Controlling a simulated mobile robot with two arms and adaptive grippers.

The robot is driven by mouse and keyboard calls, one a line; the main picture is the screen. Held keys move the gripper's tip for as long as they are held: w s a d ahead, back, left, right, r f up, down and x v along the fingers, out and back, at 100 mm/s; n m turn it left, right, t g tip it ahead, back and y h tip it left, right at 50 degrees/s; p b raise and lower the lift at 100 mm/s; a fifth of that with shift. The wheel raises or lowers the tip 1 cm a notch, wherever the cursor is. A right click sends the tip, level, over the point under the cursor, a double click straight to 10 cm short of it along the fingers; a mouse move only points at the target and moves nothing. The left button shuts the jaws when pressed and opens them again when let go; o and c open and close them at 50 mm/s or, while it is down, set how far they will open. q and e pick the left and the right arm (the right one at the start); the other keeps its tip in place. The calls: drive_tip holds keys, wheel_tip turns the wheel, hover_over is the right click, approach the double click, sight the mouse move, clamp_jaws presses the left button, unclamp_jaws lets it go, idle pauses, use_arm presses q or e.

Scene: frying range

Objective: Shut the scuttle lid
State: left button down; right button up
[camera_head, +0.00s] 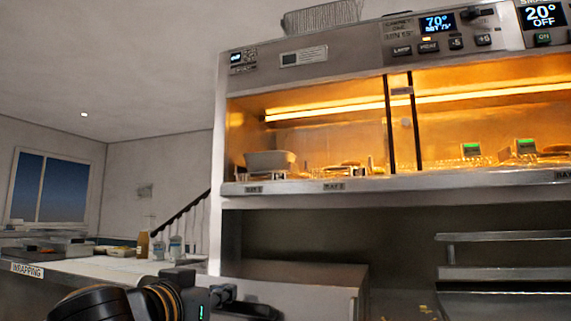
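No part is clearly marked as the scuttle or its lid. Under the heated cabinet, a grey metal box (308,270) with a flat top stands at the lower middle. To its right, a few yellow bits (424,309) lie low down, beside a grey metal panel with rails (500,273). I cannot tell which of these is the lid, or whether it is open. My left gripper (238,302) is at the bottom edge, in front of the metal box's left side. Its fingertips are cut off or unclear, so its opening cannot be judged. My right gripper is not in view.
The lit heated cabinet (300,188) hangs over the area, with trays and food inside. A wrapping counter (60,278) with bottles (143,244) and trays is at the left. A stair rail (181,213) and a window (40,187) are behind it.

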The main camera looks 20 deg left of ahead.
use_arm(q)
drive_tip(key=shift+d+f, duration=0.2)
drive_tip(key=shift+f, duration=0.55)
drive_tip(key=s+r, duration=0.2)
drive_tip(key=s, duration=1)
drive_tip(key=shift+d+r, duration=0.15)
drive_tip(key=shift+d, duration=0.05)
